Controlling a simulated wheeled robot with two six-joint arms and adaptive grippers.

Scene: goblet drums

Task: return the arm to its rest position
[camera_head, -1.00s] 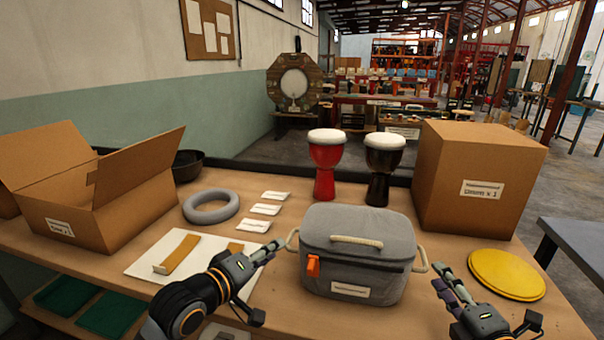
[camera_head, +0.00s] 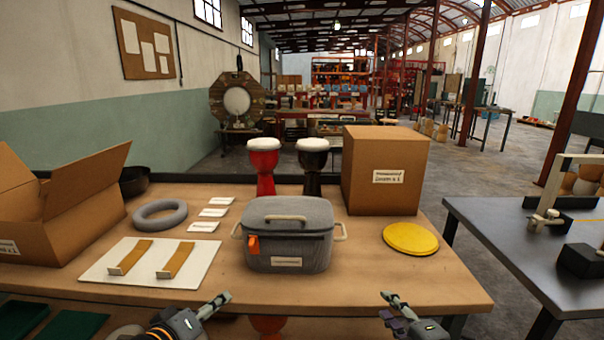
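My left gripper (camera_head: 216,303) is at the lower middle-left, in front of the table's front edge, apart from everything on the table. My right gripper (camera_head: 392,300) is at the lower right of centre, also by the front edge and apart from the things there. Nothing shows between the fingers of either one. Each gripper is small and seen from behind, so the finger gap is unclear. A red goblet drum (camera_head: 264,165) and a black goblet drum (camera_head: 314,168), both with white heads, stand upright at the table's back. A grey lidded bag (camera_head: 288,238) stands in front of them.
The wooden table (camera_head: 380,282) also holds an open cardboard box (camera_head: 85,205), a grey ring (camera_head: 160,214), a white board (camera_head: 205,268) with two tan strips, a closed box (camera_head: 390,165) and a yellow disc (camera_head: 410,238). A dark table (camera_head: 500,240) stands at right. The front right tabletop is clear.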

